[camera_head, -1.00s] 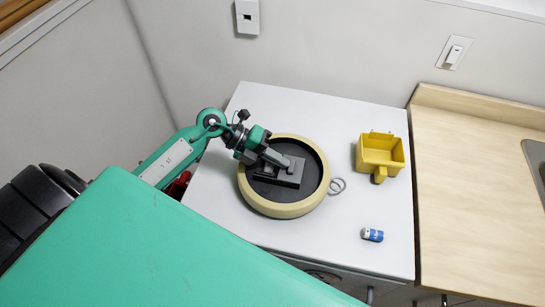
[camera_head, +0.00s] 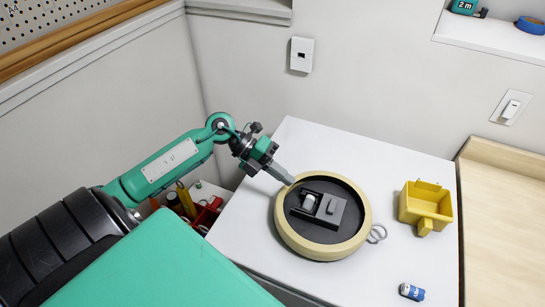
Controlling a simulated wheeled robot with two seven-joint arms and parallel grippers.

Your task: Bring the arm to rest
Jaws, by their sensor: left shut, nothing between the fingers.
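My left arm comes in from the left, and its gripper (camera_head: 289,180) is shut with nothing held. Its fingertips are over the back-left rim of a round tray (camera_head: 288,236) with a beige rim and a black inside. I cannot tell whether the tips touch the rim. A dark grey block-like item (camera_head: 331,208) with two raised parts lies in the tray, to the right of the fingertips and apart from them. My right gripper is not in view.
The tray stands on a white cabinet top (camera_head: 385,165). A yellow bin (camera_head: 425,203), grey rings (camera_head: 377,233) and a small blue and white item (camera_head: 411,292) are to its right. A red toolbox (camera_head: 206,214) is below, left of the cabinet. Walls stand behind.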

